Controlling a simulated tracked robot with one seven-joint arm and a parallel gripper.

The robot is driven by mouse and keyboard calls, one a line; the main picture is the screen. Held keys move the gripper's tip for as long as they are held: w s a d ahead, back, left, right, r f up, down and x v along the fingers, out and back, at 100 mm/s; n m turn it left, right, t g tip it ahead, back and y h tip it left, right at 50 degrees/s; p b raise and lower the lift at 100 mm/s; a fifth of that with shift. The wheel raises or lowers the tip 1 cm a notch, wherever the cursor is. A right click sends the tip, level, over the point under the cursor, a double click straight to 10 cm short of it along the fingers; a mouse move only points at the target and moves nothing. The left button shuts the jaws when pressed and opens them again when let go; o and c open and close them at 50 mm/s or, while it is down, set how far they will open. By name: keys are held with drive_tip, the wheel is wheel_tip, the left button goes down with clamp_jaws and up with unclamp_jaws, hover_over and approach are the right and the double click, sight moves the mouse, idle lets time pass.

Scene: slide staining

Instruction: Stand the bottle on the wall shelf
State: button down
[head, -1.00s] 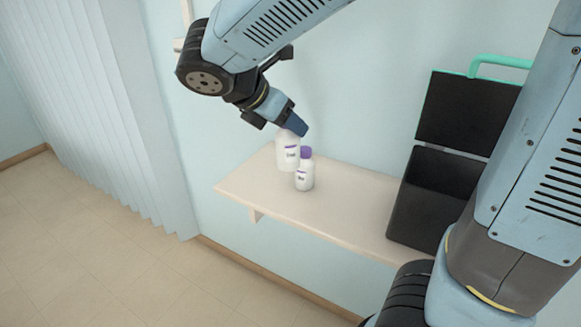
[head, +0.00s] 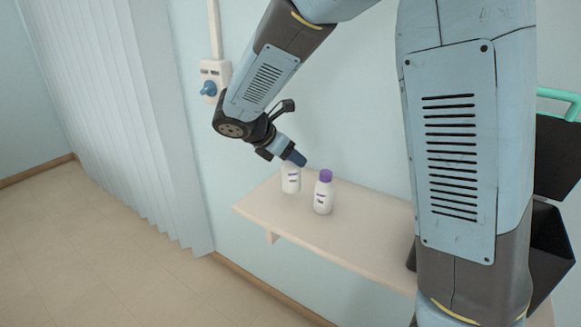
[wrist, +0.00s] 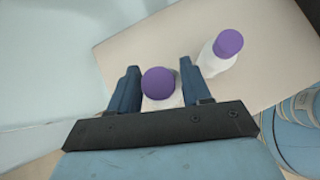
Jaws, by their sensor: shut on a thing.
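My gripper (head: 296,158) is shut on a white bottle (head: 291,182) with a dark label, at the left part of the wall shelf (head: 340,236). In the wrist view the bottle's purple cap (wrist: 159,83) sits between my two blue fingers (wrist: 160,88). The bottle looks upright; its base is at or just above the shelf top, and I cannot tell if it touches. A second white bottle (head: 323,196) with a purple cap stands on the shelf just to the right, apart from the held one. It also shows in the wrist view (wrist: 221,52).
A black open box (head: 552,235) with a green handle (head: 556,97) stands at the right, partly hidden by my arm. A wall socket with a blue plug (head: 209,88) is at upper left. The shelf's front strip is clear. White blinds (head: 130,120) hang at left.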

sight(290, 166)
drive_tip(key=shift+w+a+f, duration=0.1)
drive_tip(key=shift+w+f, duration=0.2)
drive_tip(key=shift+f, duration=1.6)
drive_tip(key=shift+c, duration=2.4)
unclamp_jaws()
